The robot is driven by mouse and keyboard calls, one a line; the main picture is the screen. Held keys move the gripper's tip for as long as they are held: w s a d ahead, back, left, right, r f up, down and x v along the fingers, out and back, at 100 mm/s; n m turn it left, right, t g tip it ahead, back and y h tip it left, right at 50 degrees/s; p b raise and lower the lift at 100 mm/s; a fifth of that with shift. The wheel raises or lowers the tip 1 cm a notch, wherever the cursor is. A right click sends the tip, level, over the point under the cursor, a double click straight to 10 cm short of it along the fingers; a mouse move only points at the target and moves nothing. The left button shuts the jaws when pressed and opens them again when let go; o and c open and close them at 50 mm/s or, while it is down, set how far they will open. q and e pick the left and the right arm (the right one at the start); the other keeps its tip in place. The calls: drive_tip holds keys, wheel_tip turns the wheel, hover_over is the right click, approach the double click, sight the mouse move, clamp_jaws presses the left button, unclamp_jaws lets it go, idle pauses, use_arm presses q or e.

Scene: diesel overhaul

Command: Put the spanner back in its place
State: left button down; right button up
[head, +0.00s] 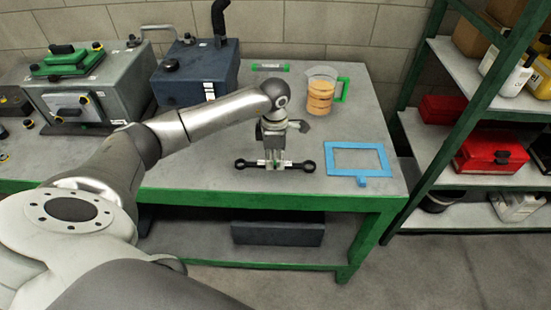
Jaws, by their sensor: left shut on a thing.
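The spanner (296,165) is a dark bar with a ring at each end, lying left to right near the front of the grey bench top. My left gripper (274,161) points down from above and is shut on the middle of it. The gripper covers the spanner's centre. I cannot tell whether the spanner touches the bench or is just above it. A flat blue rectangular outline (331,160) with a small tab at its front lies to the right of the spanner, and its inside is empty. My right gripper is not in view.
A measuring jug (320,95) with amber liquid and a green handle stands behind the spanner. A small green-ended item (270,67) lies at the back. A dark blue box (190,72) and a grey machine (85,95) stand left. Shelving (445,90) stands right.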

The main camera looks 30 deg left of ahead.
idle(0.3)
use_arm(q)
drive_tip(key=shift+f+b, duration=1)
drive_tip(key=shift+f, duration=0.1)
drive_tip(key=c, duration=1.3)
unclamp_jaws()
